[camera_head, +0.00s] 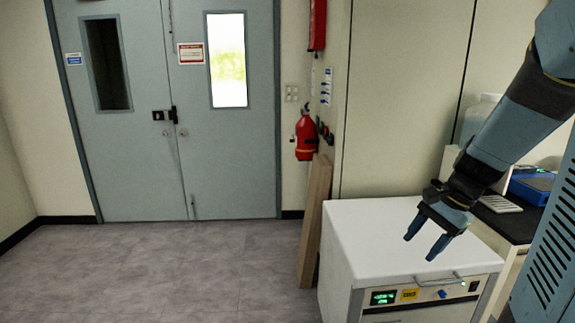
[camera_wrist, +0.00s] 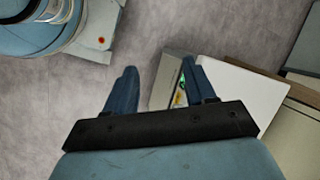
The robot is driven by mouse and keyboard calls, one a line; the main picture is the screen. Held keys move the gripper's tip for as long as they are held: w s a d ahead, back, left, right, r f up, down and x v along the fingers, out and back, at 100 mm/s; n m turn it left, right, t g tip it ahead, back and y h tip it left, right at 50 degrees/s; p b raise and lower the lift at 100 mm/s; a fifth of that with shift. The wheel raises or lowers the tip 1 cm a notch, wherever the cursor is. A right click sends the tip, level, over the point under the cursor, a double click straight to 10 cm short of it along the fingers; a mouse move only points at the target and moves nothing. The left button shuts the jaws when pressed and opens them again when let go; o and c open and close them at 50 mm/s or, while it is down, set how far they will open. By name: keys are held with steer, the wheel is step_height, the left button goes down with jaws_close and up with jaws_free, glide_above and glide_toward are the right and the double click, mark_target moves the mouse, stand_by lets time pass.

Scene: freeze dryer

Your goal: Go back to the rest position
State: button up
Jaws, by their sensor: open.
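My gripper (camera_head: 422,247) is at the right in the head view, at the end of my blue-grey arm. Its two blue fingers point down and are apart, with nothing between them. It shows in front of the white top of the freeze dryer (camera_head: 375,228), near its front edge. In the wrist view my gripper (camera_wrist: 157,80) is also open and empty. There the white top of the freeze dryer (camera_wrist: 248,95) lies to the right of the fingers, and grey floor shows to the left. The exact gap between the fingers and the dryer cannot be told.
A wooden board (camera_head: 315,220) leans beside the dryer. A red fire extinguisher (camera_head: 305,137) hangs on the wall by the grey double doors (camera_head: 150,150). A dark bench (camera_head: 510,225) with a blue device (camera_head: 533,188) stands at the right. The floor at the left (camera_head: 150,270) is clear.

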steer(key=s+a+r+n+t+h, duration=0.4)
steer(key=s+a+r+n, duration=0.2)
steer(key=s+r+n, duration=0.4)
steer(key=shift+s+a+r+n+t, duration=0.3)
steer(key=shift+r+n+t, duration=0.1)
steer(key=shift+r+n, duration=0.4)
